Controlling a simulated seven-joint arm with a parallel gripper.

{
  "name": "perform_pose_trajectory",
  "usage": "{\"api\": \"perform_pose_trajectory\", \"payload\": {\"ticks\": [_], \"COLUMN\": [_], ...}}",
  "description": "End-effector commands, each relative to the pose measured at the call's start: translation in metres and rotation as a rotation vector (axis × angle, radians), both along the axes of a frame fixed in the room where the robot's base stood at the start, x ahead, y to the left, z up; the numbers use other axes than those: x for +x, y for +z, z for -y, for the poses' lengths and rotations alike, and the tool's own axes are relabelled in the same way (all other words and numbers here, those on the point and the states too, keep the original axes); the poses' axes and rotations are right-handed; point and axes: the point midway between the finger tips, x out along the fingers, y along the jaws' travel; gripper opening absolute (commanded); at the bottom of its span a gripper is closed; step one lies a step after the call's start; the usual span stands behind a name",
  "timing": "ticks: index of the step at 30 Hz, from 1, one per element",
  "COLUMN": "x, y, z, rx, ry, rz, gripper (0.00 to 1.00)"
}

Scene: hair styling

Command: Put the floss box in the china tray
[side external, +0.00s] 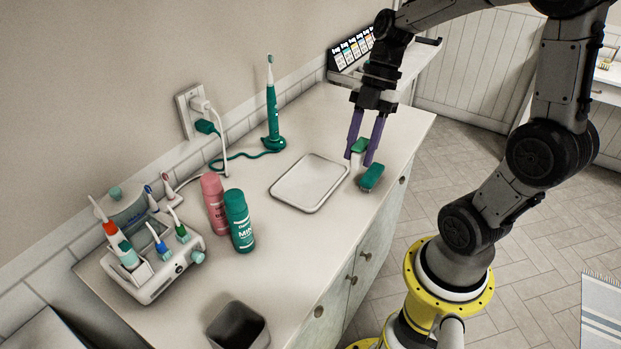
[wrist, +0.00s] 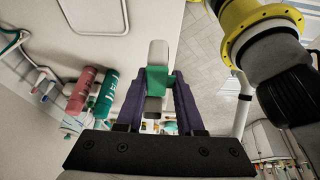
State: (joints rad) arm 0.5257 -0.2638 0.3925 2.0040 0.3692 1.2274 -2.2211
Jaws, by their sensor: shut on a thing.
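The floss box, white with a green part (side external: 358,147), is between the purple fingertips of my gripper (side external: 360,159), which is shut on it. It also shows between the fingers in the wrist view (wrist: 157,82). The fingers partly hide it, and I cannot tell whether it touches the counter. The china tray (side external: 309,184) is a shallow white rectangle, empty, lying flat just left of my gripper. Its rim shows at the top left of the wrist view (wrist: 95,30). A green piece (side external: 371,177) shows beside the right fingertip; I cannot tell whether it belongs to the box.
A pink can (side external: 214,202) and a green can (side external: 240,222) stand left of the tray. A green electric toothbrush (side external: 272,110) stands behind it, its cable along the wall. A brush holder (side external: 155,262) and a dark cup (side external: 237,328) are farther left. The counter's edge is close on the right.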

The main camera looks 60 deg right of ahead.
Motion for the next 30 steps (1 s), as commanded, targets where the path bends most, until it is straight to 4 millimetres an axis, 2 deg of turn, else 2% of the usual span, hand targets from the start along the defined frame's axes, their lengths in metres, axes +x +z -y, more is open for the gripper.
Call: {"api": "perform_pose_trajectory", "payload": {"ticks": [5, 14, 18, 24, 30], "x": [0.018, 0.083, 0.105, 0.127, 0.134], "y": [-0.008, -0.037, -0.061, -0.086, -0.095], "z": [0.008, 0.023, 0.027, 0.032, 0.034], "rx": [-0.001, -0.002, -0.001, -0.003, -0.004], "ry": [-0.017, -0.019, -0.019, -0.019, -0.020], "rz": [0.002, 0.004, 0.002, 0.005, 0.007], "gripper": [0.00, 0.00, 0.00, 0.00, 0.00]}}
